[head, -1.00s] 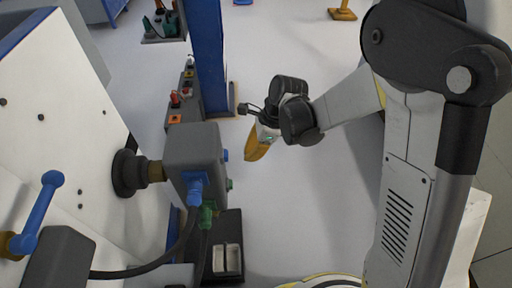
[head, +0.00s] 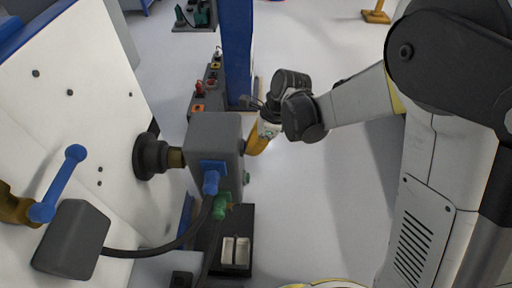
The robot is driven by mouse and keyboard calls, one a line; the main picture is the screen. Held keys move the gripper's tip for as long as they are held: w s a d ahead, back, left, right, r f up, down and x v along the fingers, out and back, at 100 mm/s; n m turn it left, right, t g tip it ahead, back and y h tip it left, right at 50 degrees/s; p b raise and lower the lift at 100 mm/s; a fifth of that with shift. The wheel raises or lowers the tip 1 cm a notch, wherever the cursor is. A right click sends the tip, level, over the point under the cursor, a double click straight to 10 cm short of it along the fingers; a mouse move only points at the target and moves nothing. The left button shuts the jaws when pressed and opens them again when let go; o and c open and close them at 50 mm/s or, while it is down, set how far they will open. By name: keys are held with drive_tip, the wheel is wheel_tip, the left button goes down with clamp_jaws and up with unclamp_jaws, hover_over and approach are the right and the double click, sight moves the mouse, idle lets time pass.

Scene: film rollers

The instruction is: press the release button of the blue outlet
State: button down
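The blue outlet (head: 212,176) is a blue fitting with a plug and dark cable on the front of a grey box (head: 208,135). A green outlet (head: 221,203) sits below it. On the box's right side are small round buttons, an upper one (head: 243,148) partly behind my gripper and a lower greenish one (head: 245,178). I cannot make out the upper one's colour. My gripper (head: 257,144) is just right of the box's upper right edge, its yellow-orange tip pointing down. The tip looks very close to the upper button; contact cannot be told. The finger opening is too small to judge.
A blue lever (head: 62,180) and a grey block (head: 72,238) are at left. A blue post (head: 237,50) rises behind. The floor right of the box is clear.

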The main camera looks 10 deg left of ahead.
drive_tip(key=shift+a, duration=0.1)
drive_tip(key=d+r+p, duration=0.4)
drive_tip(key=d+r, duration=0.4)
drive_tip(key=r, duration=0.1)
drive_tip(key=shift+w+r, duration=0.2)
idle(0.5)
